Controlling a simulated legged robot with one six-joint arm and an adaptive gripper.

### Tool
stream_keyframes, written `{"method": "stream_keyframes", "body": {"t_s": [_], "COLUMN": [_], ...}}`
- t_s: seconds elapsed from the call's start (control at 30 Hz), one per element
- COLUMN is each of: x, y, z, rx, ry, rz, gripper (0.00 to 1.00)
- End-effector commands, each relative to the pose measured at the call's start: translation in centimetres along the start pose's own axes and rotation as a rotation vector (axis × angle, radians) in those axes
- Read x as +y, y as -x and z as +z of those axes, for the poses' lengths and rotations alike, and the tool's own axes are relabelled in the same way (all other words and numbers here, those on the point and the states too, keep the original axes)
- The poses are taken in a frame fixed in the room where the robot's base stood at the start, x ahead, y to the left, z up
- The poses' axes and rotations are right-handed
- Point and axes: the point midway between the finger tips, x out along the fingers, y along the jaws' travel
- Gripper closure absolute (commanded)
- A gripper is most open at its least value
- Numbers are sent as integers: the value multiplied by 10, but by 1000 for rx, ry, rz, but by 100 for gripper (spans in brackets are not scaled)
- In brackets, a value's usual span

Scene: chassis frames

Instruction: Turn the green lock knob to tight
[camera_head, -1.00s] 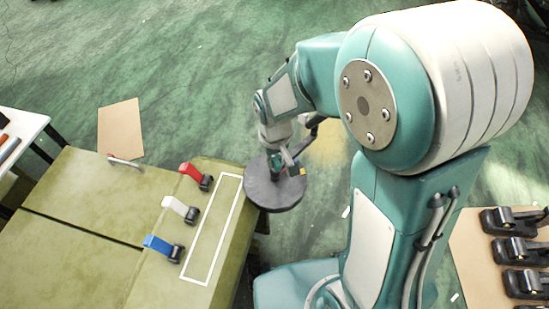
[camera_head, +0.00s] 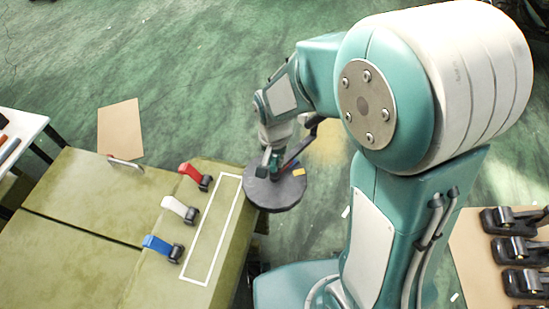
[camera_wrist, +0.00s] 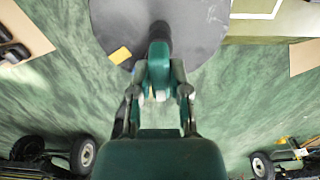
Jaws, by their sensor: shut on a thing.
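The green lock knob (camera_wrist: 159,62) shows in the wrist view between my gripper's fingers, above a round dark grey disc (camera_wrist: 205,25). My gripper (camera_wrist: 160,92) is shut on the knob, with one finger on each side. In the head view my gripper (camera_head: 274,167) points down over the same disc (camera_head: 275,198), and the knob is mostly hidden by the gripper there. A yellow mark (camera_head: 299,172) lies on the disc, to the right of the gripper; it also shows in the wrist view (camera_wrist: 120,55). The knob's tight position is not readable.
An olive chassis block (camera_head: 75,195) with red (camera_head: 190,172), white (camera_head: 175,206) and blue (camera_head: 158,244) levers stands left of the disc. A white outlined rectangle (camera_head: 186,274) lies beside them. Black clamp parts (camera_head: 520,250) lie at the right. Green floor is open behind.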

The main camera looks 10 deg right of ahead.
Motion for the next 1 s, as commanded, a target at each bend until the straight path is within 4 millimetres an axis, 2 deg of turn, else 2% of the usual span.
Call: {"method": "stream_keyframes", "body": {"t_s": [0.53, 0.57, 0.6, 0.63, 1.0], "x": [0, 0, 0, 0, 0], "y": [0, 0, 0, 0, 1], "z": [1, 1, 1, 1, 0], "rx": [-2, -3, -2, -2, 0], "ry": [-27, -27, -27, -27, -25], "rz": [0, 0, 0, 0, 0], "gripper": [100, 73, 55, 43, 43]}}
